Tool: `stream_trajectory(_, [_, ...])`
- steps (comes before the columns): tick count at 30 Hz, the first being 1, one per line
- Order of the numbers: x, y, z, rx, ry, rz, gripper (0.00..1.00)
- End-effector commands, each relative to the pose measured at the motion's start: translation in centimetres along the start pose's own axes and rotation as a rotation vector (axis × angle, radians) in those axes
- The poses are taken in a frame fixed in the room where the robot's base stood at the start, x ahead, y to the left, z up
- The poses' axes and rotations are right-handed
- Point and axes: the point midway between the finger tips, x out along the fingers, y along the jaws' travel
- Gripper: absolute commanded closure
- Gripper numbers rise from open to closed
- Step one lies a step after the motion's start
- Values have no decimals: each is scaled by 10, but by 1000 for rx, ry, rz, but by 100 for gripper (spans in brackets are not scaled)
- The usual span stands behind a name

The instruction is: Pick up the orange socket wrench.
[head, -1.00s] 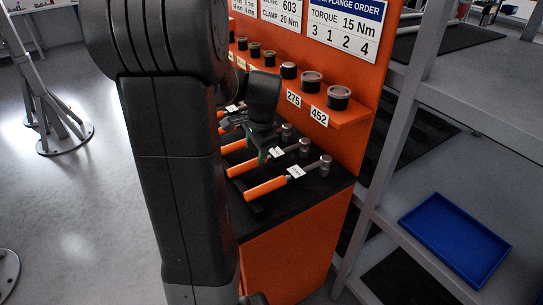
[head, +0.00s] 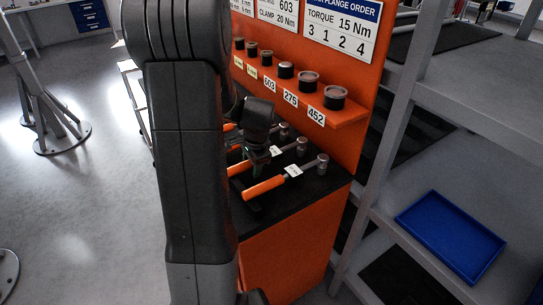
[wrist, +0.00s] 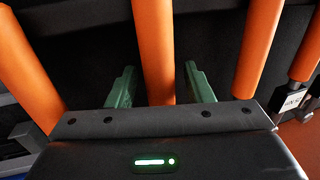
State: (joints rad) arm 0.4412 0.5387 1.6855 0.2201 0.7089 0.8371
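Several socket wrenches with orange handles lie side by side on a black bench top. The nearest wrench (head: 264,188) and the one behind it (head: 240,168) show in the head view; those farther back are partly hidden by my arm. My gripper (head: 257,158) is low over the row, its tips hard to make out there. In the wrist view my gripper (wrist: 160,88) is open. Its two green fingers stand on either side of one orange handle (wrist: 157,50), apart from it. Other orange handles flank it at left (wrist: 27,75) and right (wrist: 256,50).
A ledge (head: 345,121) with several dark, round-topped pieces and number labels runs above the wrenches on the orange panel. Grey shelving stands at right, with an empty blue tray (head: 450,237) on it. Open floor lies at left.

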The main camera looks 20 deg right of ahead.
Motion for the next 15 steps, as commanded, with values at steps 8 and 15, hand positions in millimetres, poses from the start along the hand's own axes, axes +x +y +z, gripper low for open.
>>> stream_trajectory(8, [-1, -1, 0, 0, 1, -1, 100])
stream_trajectory(15, [-3, -2, -1, -1, 2, -3, 100])
